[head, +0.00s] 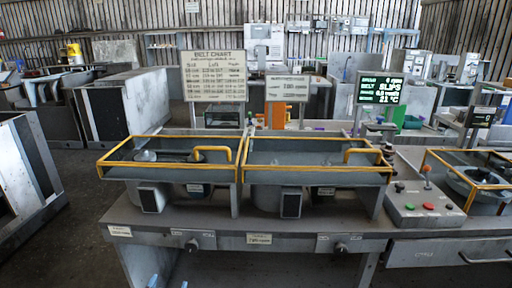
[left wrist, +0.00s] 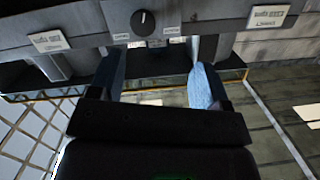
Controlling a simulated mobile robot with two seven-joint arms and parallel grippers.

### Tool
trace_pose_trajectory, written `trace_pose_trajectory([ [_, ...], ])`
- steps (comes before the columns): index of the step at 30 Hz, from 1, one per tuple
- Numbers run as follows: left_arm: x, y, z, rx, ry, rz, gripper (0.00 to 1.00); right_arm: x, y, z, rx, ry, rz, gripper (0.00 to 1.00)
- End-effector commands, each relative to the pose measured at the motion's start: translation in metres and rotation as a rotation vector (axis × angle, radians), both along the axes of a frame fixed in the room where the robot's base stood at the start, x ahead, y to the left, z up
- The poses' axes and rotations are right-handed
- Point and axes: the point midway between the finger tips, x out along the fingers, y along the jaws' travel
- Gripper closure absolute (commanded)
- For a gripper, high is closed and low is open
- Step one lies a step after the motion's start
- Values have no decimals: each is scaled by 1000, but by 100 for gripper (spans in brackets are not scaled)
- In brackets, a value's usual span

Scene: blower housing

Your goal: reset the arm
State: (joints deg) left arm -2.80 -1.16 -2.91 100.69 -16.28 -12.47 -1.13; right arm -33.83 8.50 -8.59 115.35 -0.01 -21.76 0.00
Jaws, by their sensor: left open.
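My left gripper (head: 168,282) shows only as two blue fingertips at the bottom edge of the head view, low in front of the bench. In the left wrist view the left gripper (left wrist: 160,82) is open, with its blue fingers wide apart and nothing seen between them. The bench front with a dark knob (left wrist: 143,22) lies just beyond the fingers; the same knob (head: 192,245) shows in the head view. I cannot tell whether the fingers touch the bench. My right gripper is in neither view.
The grey bench (head: 285,243) carries two yellow-rimmed housings, the left housing (head: 170,165) and the middle housing (head: 315,172). A button panel (head: 425,205) stands to their right. A display (head: 380,88) reads "BELT SLIPS". A grey cabinet (head: 125,103) stands back left. Floor at left is partly clear.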

Motion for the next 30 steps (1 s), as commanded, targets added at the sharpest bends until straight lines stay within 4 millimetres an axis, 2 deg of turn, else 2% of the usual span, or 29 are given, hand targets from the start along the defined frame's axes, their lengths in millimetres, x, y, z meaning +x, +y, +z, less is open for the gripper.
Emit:
trace_pose_trajectory([
  [1,-14,5,-6,-26,29,4,29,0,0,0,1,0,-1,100],
  [5,-52,14,-21,-94,108,11,29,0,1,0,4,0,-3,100],
  [11,-132,27,-51,-180,259,20,29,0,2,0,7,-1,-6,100],
  [15,-185,35,-69,-194,342,27,29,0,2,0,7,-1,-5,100],
  [18,-215,41,-83,-184,395,37,29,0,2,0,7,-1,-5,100],
  [23,-240,46,-96,-177,442,51,29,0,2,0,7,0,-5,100],
  [30,-244,47,-97,-176,448,55,29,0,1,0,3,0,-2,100],
])
